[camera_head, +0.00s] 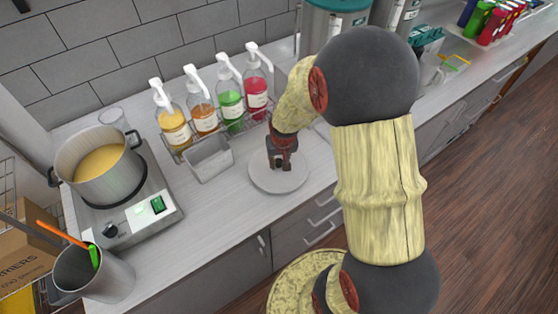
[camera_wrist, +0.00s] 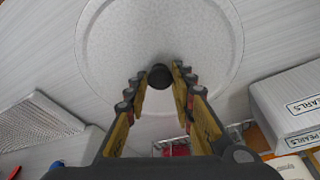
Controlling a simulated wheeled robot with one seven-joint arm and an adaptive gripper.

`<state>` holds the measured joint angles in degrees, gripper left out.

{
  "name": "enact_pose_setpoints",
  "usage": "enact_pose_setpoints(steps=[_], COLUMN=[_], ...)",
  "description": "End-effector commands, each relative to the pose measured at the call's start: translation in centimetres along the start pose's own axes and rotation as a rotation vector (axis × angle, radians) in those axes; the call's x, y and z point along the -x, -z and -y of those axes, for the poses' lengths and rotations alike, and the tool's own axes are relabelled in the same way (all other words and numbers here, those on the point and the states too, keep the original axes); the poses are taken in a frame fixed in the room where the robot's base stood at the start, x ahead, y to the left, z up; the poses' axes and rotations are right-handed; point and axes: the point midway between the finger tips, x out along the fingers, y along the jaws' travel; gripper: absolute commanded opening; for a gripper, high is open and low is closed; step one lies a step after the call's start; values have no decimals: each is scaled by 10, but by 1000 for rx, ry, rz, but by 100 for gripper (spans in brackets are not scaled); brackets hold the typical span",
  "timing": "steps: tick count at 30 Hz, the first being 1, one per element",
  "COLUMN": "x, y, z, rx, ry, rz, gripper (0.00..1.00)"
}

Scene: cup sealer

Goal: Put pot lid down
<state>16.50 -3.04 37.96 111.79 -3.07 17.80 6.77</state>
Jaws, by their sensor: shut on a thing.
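The pot lid is a light grey round disc (camera_head: 262,184) at the middle of the counter, in front of the syrup bottles. It fills the top of the wrist view (camera_wrist: 120,40), with its dark round knob (camera_wrist: 160,76) between my fingertips. My gripper (camera_head: 279,164) points down over the lid's middle and is shut on the knob; its fingers also show in the wrist view (camera_wrist: 160,74). The lid looks level, on or just above the counter; I cannot tell which. The pot (camera_head: 98,176) stands uncovered at the left, with yellow contents.
The pot sits on a hot plate (camera_head: 150,222). A small grey bin (camera_head: 210,160) and a rack of pump bottles (camera_head: 230,98) stand close behind the lid. A metal cup with utensils (camera_head: 105,280) is at front left. Bare counter (camera_head: 215,210) lies left of the lid.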

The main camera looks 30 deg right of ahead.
Motion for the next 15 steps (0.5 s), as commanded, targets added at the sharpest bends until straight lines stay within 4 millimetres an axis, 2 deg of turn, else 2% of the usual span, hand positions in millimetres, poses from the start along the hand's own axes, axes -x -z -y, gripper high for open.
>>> enact_pose_setpoints(steps=[7, 8, 15], x=[-3, -2, -2], y=[-1, -1, -1], z=[0, 0, 0], rx=[0, 0, 0], ry=[0, 0, 0], rz=[0, 1, 1], gripper=[0, 26, 39])
